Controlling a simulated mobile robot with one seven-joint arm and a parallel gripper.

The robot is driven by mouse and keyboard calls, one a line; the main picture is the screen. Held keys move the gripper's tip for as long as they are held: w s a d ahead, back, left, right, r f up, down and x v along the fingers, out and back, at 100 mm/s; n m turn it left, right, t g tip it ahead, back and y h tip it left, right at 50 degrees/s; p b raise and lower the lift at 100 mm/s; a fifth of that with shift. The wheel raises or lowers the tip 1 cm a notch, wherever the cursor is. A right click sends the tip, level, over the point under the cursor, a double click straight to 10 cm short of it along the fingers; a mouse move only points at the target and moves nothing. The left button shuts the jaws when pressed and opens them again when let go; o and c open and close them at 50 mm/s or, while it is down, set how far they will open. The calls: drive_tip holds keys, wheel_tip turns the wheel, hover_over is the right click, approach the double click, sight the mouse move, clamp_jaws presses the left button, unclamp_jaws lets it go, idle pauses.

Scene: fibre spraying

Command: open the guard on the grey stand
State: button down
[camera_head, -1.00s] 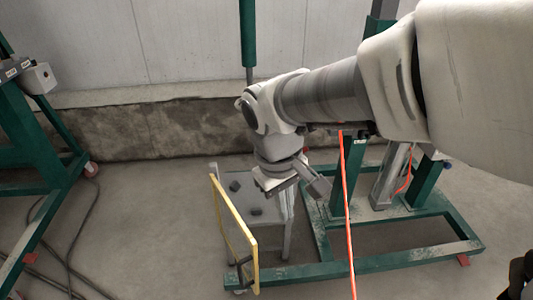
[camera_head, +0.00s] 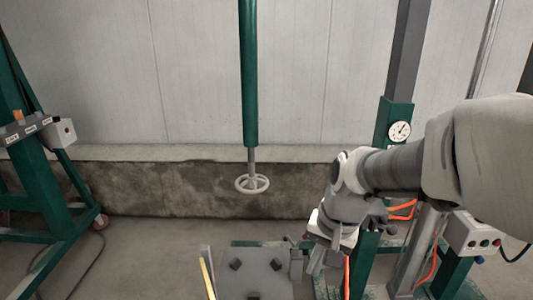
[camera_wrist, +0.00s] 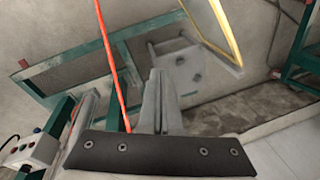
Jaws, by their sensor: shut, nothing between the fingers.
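The grey stand (camera_head: 262,282) is at the bottom centre of the head view, cut off by the lower edge, with dark knobs on its top. The yellow-framed guard (camera_head: 208,279) stands upright at its left side, mostly out of that view. In the wrist view the guard (camera_wrist: 228,38) stands out at an angle from the stand (camera_wrist: 172,50), leaving the knobbed face uncovered. My gripper (camera_head: 313,268) is shut and empty, to the right of the stand and apart from the guard. In the wrist view its fingers (camera_wrist: 157,78) are together, pointing toward the stand.
A green frame with a gauge (camera_head: 400,131) and a button box (camera_head: 473,234) stands at the right. An orange line (camera_wrist: 112,70) crosses close before the wrist camera. A handwheel (camera_head: 252,184) hangs behind the stand. Another green frame (camera_head: 50,190) is at the left, with floor between.

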drive_tip(key=w+a+f+m+g+p, duration=0.1)
drive_tip(key=w+f+m+g, duration=0.15)
drive_tip(key=f, duration=0.45)
drive_tip(key=w+a+f+m+g+p, duration=0.1)
drive_tip(key=w+f+m, duration=0.2)
drive_tip(key=f, duration=0.4)
drive_tip(key=s+a+f+b, duration=0.4)
drive_tip(key=f, duration=0.5)
drive_tip(key=shift+a+f+b, duration=0.25)
drive_tip(key=shift+a+b, duration=0.05)
drive_tip(key=shift+b, duration=0.05)
drive_tip(key=shift+n, duration=0.25)
